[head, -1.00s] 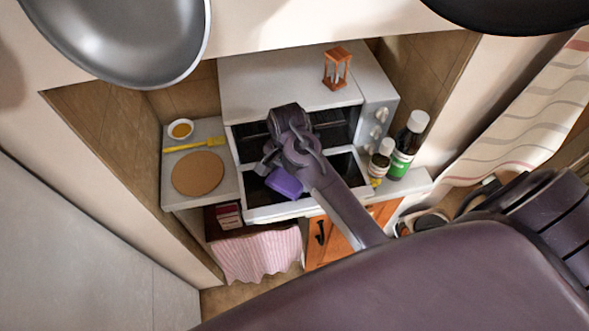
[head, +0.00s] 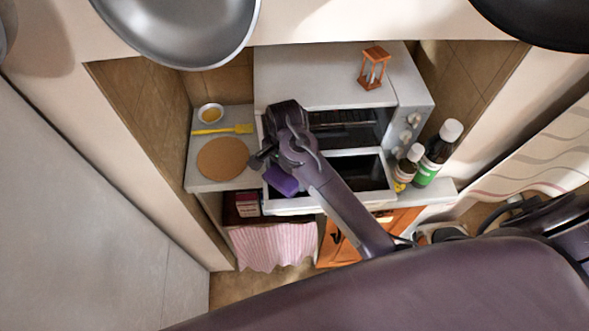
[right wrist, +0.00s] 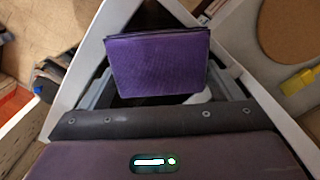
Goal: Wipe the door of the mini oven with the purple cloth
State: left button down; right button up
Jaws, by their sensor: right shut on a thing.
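The mini oven (head: 310,83) is white, with its door (head: 362,173) folded down in front, a white frame around a dark glass panel. The purple cloth (head: 281,181) is at the left end of the door, over the glass near its left rim; I cannot tell if it touches. My right gripper (head: 272,166) is shut on the cloth, which also shows as a folded purple block in the right wrist view (right wrist: 157,65). My right arm covers part of the oven's opening and door. My left gripper is out of view.
A wooden hourglass (head: 373,67) stands on the oven. Two bottles (head: 438,153) (head: 408,163) stand to its right. On the left counter are a round cork mat (head: 223,158), a yellow brush (head: 222,129) and a small bowl (head: 210,113). Pans hang in the upper foreground.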

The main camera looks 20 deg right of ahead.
jog(key=shift+w+r, duration=0.1)
jog(key=shift+r, duration=2.9)
